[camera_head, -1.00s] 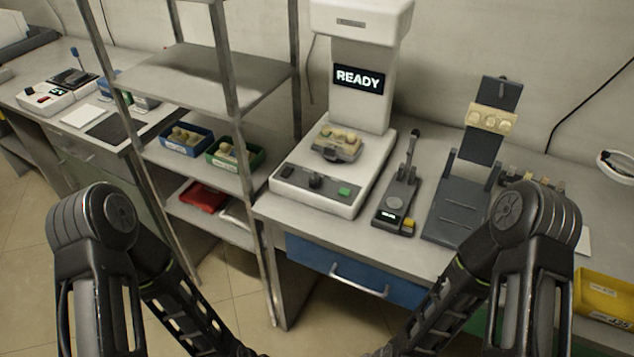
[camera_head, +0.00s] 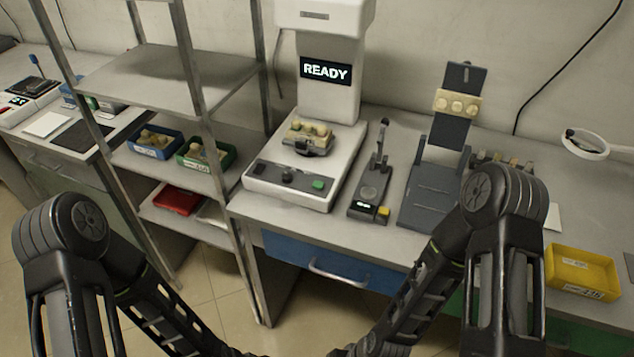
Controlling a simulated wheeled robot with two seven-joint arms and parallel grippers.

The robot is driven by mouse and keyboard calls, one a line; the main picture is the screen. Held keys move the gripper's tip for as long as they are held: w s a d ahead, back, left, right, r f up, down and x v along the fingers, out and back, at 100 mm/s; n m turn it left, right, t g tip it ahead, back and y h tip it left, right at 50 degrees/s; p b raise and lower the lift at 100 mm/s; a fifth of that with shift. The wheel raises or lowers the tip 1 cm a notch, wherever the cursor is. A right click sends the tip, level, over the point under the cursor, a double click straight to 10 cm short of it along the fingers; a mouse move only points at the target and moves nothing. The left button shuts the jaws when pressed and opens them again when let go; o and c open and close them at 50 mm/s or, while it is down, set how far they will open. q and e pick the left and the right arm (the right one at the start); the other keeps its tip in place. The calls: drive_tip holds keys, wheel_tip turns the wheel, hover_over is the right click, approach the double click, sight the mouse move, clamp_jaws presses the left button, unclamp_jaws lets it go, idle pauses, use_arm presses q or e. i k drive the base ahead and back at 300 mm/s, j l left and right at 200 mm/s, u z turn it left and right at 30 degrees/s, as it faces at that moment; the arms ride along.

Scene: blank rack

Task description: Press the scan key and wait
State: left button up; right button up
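A white scanner (camera_head: 322,160) stands on the counter, left of its middle. Its screen (camera_head: 325,71) reads READY. A small fixture holding pale rounded pieces (camera_head: 308,133) sits on its bed. Its sloped front panel has a dark knob (camera_head: 287,176) and a green key (camera_head: 318,184); no label is readable on the key. Both my arms come in from the lower corners and run down toward the bottom middle. Both grippers are out of the frame, and nothing of mine touches the scanner.
A small dark device with a yellow key (camera_head: 382,211) and a dark stand (camera_head: 430,190) are right of the scanner. A metal shelf (camera_head: 170,85) with blue (camera_head: 155,153) and green bins stands left. A yellow bin (camera_head: 583,266) is at the right. A blue drawer (camera_head: 290,250) is below.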

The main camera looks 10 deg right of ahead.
sight(318, 185)
drive_tip(key=j+z, duration=0.35)
drive_tip(key=j, duration=0.2)
drive_tip(key=j+z, duration=0.35)
drive_tip(key=j, duration=0.2)
drive_tip(key=k+j+z, duration=0.1)
drive_tip(key=j+z, duration=0.25)
drive_tip(key=j, duration=0.2)
